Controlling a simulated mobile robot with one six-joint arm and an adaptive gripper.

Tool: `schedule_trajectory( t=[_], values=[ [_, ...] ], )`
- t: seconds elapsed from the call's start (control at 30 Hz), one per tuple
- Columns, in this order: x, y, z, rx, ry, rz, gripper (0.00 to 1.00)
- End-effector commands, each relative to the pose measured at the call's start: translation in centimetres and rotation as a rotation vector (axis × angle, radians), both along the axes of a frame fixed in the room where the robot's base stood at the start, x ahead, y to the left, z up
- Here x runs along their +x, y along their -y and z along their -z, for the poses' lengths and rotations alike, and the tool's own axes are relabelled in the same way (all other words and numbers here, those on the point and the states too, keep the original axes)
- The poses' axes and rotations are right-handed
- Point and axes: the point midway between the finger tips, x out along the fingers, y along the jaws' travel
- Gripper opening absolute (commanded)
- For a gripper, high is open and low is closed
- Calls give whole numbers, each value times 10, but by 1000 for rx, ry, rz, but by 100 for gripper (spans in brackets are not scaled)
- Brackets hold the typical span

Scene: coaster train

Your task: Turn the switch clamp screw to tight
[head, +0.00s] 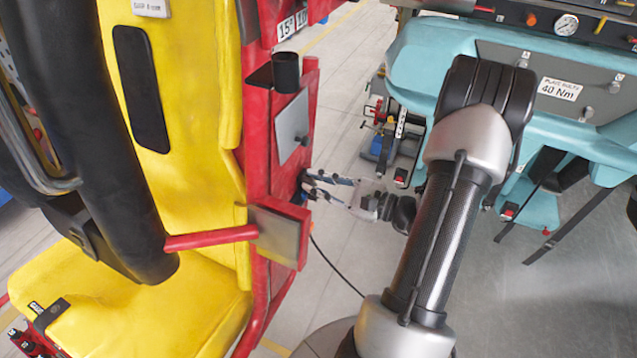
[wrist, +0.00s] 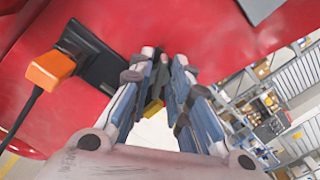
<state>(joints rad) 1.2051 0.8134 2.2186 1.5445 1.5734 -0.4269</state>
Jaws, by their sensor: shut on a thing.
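In the head view my gripper (head: 312,186) reaches left to the side of the red frame (head: 257,135) beside the yellow seat. In the wrist view the fingertips (wrist: 164,64) are closed around a small dark part, taken as the switch clamp screw, against the red surface. The fingers hide most of it, so its turn position cannot be told. A small yellow piece (wrist: 153,107) shows just below the fingertips. A black switch housing or bracket (wrist: 95,58) sits left of the fingers. An orange connector (wrist: 50,70) with a black cable is beside it.
The yellow seat (head: 190,90) with a black padded restraint stands at left. A grey plate (head: 292,127) and black cup (head: 286,70) are on the red frame above my gripper. A teal seat unit (head: 450,50) is at right. A cable hangs below my gripper.

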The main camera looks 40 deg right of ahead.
Motion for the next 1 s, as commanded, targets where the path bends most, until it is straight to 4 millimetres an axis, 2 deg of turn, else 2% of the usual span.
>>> schedule_trajectory(
  t=[0.47,1.0],
  values=[
    [0,0,-1,59,-25,-1,0],
    [1,1,-3,471,-195,-1,0]
  ],
)
